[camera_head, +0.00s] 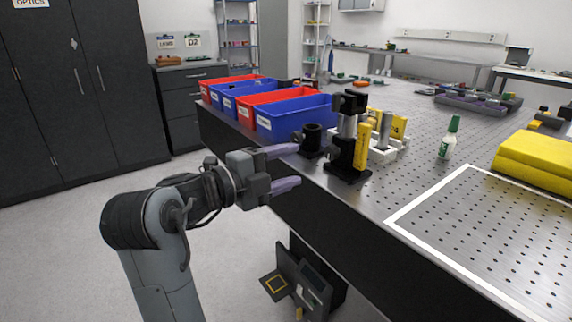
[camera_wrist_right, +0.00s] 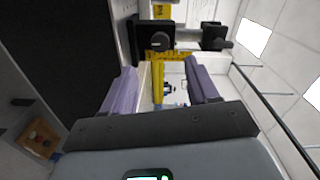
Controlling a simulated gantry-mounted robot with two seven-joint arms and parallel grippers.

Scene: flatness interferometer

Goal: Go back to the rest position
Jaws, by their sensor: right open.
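My right gripper (camera_head: 287,168) reaches in from the lower left of the head view, beside the near edge of the optical table (camera_head: 440,275). Its two purple fingers are spread apart with nothing between them. In the right wrist view the open fingers (camera_wrist_right: 163,80) point toward a black post mount (camera_wrist_right: 155,38) with yellow parts, which lies beyond the fingertips. In the head view the black post mount (camera_head: 345,172) stands on the table just to the right of the gripper, apart from it. My left gripper is not in view.
Red and blue bins (camera_head: 290,117) line the table's left edge. A white-outlined area (camera_head: 480,215) is bare.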

